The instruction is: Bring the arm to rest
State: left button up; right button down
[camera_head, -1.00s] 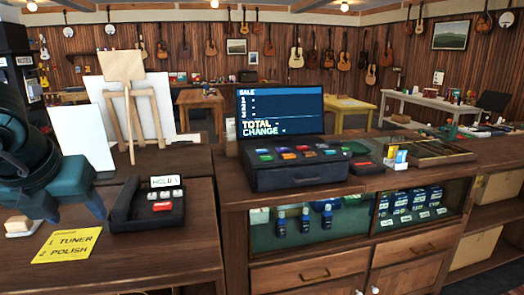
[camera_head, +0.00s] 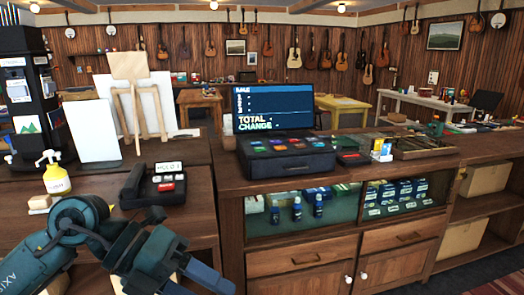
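My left arm comes in from the lower left, low in front of the counter. Its dark blue-grey gripper (camera_head: 200,278) hangs at the bottom edge of the head view, below the phone-like device and left of the cabinet. The fingers are seen at a steep angle and partly cut off, so I cannot tell whether they are open. No object shows in them. My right gripper is not in view.
A black device with a small display (camera_head: 154,186) and a yellow pump bottle (camera_head: 56,178) stand on the left counter. A cash register (camera_head: 286,160) stands on the middle counter above a glass-fronted cabinet with blue bottles (camera_head: 297,209). A dark display tower (camera_head: 35,105) stands far left.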

pick_arm(q)
jog(key=s+d+r+n+g+h, duration=0.1)
jog(key=s+d+r+n+h, duration=0.1)
jog(key=d+h, duration=0.4)
jog(key=w+a+f+n+t+y, duration=0.45)
jog(key=f+n+t, duration=0.25)
jog(key=n+t, duration=0.5)
jog(key=w+a+f+n+t+y, duration=0.3)
jog(key=a+f+n+t, duration=0.35)
jog(key=n, duration=0.85)
jog(key=s+f+n+g+y, duration=0.2)
jog(key=s+f, duration=0.2)
jog(key=f, duration=0.3)
jog(key=s+a+f+n+g+y, duration=0.1)
jog(key=s+f, duration=0.3)
jog(key=f, duration=0.4)
jog(key=s+f+n+g+y, duration=0.3)
jog(key=s+f+n, duration=0.1)
jog(key=f, duration=0.4)
jog(key=shift+s+a, duration=0.4)
jog(key=shift+s, duration=0.1)
